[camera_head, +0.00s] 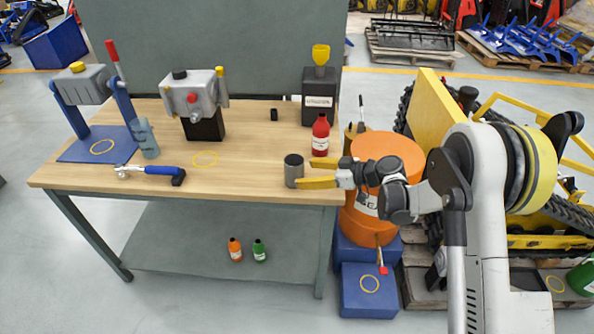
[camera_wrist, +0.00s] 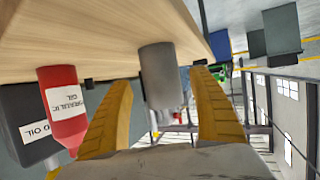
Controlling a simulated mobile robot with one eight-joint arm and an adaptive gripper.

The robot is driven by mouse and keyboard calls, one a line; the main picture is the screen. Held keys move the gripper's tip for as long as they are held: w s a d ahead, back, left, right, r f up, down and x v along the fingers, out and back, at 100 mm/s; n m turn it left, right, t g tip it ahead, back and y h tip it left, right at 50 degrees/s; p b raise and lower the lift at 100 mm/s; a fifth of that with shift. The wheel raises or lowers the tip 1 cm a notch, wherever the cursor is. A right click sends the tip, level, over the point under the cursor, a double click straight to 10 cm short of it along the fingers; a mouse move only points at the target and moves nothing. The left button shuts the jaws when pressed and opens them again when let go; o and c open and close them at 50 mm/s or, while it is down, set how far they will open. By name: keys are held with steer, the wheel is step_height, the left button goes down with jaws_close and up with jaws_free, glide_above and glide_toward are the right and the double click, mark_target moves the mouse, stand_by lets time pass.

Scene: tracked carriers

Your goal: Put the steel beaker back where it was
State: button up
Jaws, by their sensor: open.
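The steel beaker (camera_head: 292,168), a plain grey cylinder, stands upright on the workbench (camera_head: 250,140) near its front right corner. My gripper (camera_head: 318,172) is open just to the right of the beaker, its yellow fingers level and pointing left at it. The front fingertip overlaps the beaker's lower right edge in the head view. In the wrist view, which is upside down, the beaker (camera_wrist: 160,72) shows between the two spread fingers (camera_wrist: 164,88) with space on both sides. I cannot tell how far the fingertips reach around it.
A red bottle (camera_head: 320,136) stands behind my gripper, near a dark box with a yellow funnel (camera_head: 320,88). Mid-bench is clear.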

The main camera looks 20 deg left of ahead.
steer(key=p+v, duration=0.1)
steer(key=v, duration=0.6)
steer(key=shift+d+r+p, duration=0.1)
steer(key=shift+d+p, duration=0.05)
steer(key=shift+p, duration=0.15)
